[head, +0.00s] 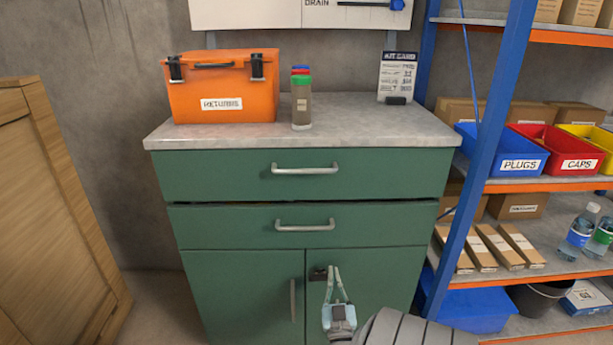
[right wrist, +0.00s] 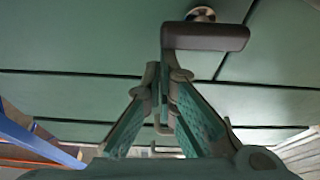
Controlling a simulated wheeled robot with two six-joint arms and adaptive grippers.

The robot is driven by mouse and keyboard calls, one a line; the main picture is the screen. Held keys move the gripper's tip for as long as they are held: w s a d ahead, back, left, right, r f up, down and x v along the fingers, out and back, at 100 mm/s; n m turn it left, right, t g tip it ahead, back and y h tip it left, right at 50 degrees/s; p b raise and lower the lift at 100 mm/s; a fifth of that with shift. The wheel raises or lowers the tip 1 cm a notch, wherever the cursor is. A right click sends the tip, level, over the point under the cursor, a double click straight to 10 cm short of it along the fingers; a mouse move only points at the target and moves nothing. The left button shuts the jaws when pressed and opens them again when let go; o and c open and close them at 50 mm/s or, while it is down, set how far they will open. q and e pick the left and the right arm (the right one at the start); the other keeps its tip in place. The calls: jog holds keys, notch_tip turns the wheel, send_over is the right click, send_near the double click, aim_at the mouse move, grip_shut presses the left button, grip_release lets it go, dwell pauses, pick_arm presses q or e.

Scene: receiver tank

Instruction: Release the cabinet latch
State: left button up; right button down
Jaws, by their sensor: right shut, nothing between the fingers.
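The green cabinet (head: 255,280) stands against the wall, with two drawers above two doors, all closed. The small dark latch (head: 318,273) sits at the upper left of the right door. In the right wrist view the latch (right wrist: 205,37) is a dark bar in front of a round metal pivot (right wrist: 201,14). My right gripper (head: 331,268) is in front of the right door, its fingertips just right of the latch. In the right wrist view its shut, empty fingertips (right wrist: 165,72) are by the bar's left end. I cannot tell whether they touch it. My left gripper is out of view.
The left door handle (head: 293,300) is left of the latch. An orange box (head: 222,105), a bottle (head: 301,105) and a card (head: 397,72) stand on the worktop. A blue shelf post (head: 470,180) rises close on the right. A wooden cabinet (head: 50,200) stands at left.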

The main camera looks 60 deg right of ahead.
dwell(0.5)
jog(key=v, duration=1.2)
dwell(0.3)
